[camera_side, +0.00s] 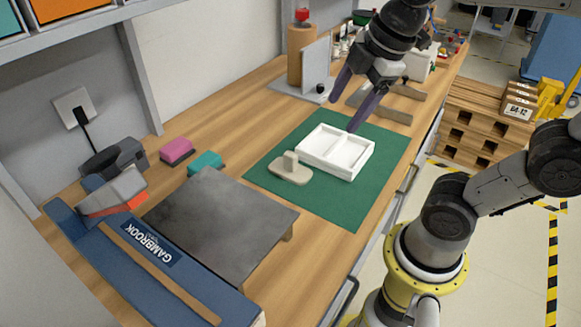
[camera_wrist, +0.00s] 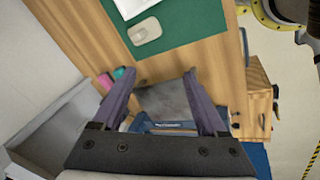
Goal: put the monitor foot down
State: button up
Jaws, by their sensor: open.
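The monitor foot (camera_side: 291,170) is a beige piece with a flat rounded base and a short upright stub. It rests on the green mat (camera_side: 340,204), beside the near left side of a white divided tray (camera_side: 336,151). In the wrist view the monitor foot (camera_wrist: 145,31) lies on the mat near the top, beyond my fingertips. My gripper (camera_side: 348,101) is open with nothing between its purple fingers. It is above the far part of the mat, apart from the monitor foot. Its fingers also show in the wrist view (camera_wrist: 161,82).
A grey plate (camera_side: 222,222) stands raised on the bench in front of the mat. Pink (camera_side: 176,150) and teal (camera_side: 206,162) blocks lie near the wall. A bracket (camera_side: 313,75) stands behind the mat. The mat's near part is bare.

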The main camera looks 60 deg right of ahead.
jog(key=w+d+f+n+g, duration=0.1)
jog(key=w+d+n+g, duration=0.1)
jog(key=w+n, duration=0.55)
jog(key=m+g, duration=0.1)
jog(key=g, duration=0.1)
send_over(290, 153)
notch_tip(290, 153, down, 5)
notch_tip(290, 153, down, 15)
jog(key=shift+r, duration=0.2)
jog(key=shift+c, duration=0.2)
grip_shut()
